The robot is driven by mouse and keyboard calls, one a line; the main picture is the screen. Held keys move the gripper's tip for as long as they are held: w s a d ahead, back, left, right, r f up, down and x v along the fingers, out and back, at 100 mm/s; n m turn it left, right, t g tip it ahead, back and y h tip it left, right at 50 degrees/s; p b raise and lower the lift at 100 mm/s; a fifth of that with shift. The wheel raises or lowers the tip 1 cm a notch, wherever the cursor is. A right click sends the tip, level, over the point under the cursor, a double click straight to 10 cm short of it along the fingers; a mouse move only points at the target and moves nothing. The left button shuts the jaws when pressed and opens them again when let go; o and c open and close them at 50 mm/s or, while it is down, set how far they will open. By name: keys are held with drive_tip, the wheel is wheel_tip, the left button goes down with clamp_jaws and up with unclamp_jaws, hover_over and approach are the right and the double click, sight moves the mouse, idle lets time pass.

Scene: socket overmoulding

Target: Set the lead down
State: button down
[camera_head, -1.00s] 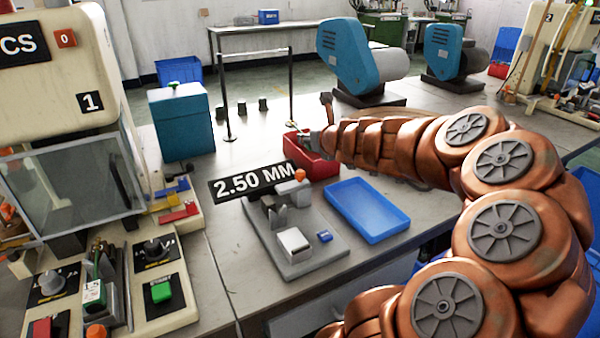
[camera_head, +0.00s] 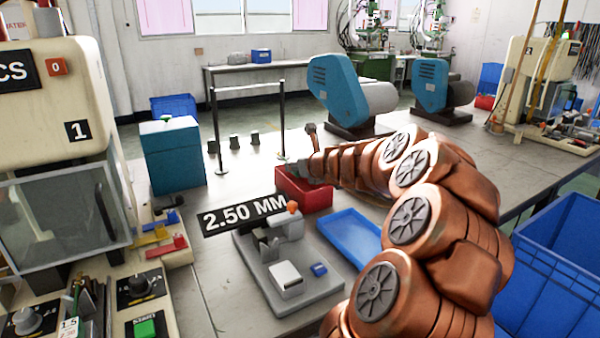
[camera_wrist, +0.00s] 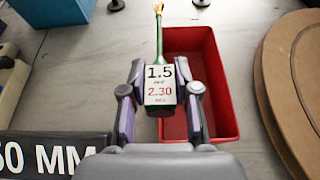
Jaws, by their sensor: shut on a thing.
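A white tag (camera_wrist: 160,84) reading 1.5 and 2.30 sits between the fingers. The lead points away from me and lies across the left side of the red bin (camera_wrist: 231,110) in that view. I cannot tell its height above the bin.
A blue tray (camera_head: 349,236) and a grey gauge stand (camera_head: 318,291) with a 2.50 MM sign (camera_head: 243,214) are in front of the bin. Thin black posts (camera_head: 217,150) stand behind. A blue crate (camera_head: 548,262) is at the right. Another tagged piece (camera_head: 70,326) sits at the lower left.

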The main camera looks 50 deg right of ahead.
drive_tip(key=shift+w+d+f+b, duration=0.4)
drive_tip(key=shift+d+f, duration=0.25)
drive_tip(key=shift+d, duration=0.3)
drive_tip(key=shift+w+d+f+b, duration=0.4)
drive_tip(key=shift+d+f, duration=0.3)
drive_tip(key=shift+d, duration=0.2)
drive_tip(key=shift+w+d+f+b, duration=0.3)
drive_tip(key=shift+w+d+f, duration=0.3)
drive_tip(key=shift+d, duration=0.35)
drive_tip(key=shift+s+f, duration=0.1)
drive_tip(key=shift+f, duration=0.4)
drive_tip(key=c, duration=0.9)
unclamp_jaws()
drive_tip(key=shift+o, duration=0.2)
drive_tip(key=shift+r, duration=0.1)
drive_tip(key=shift+s+r, duration=0.1)
drive_tip(key=shift+r, duration=0.4)
drive_tip(key=p+v, duration=0.2)
drive_tip(key=v, duration=0.9)
drive_tip(key=shift+s+p, duration=0.35)
drive_tip(key=shift+p, duration=0.05)
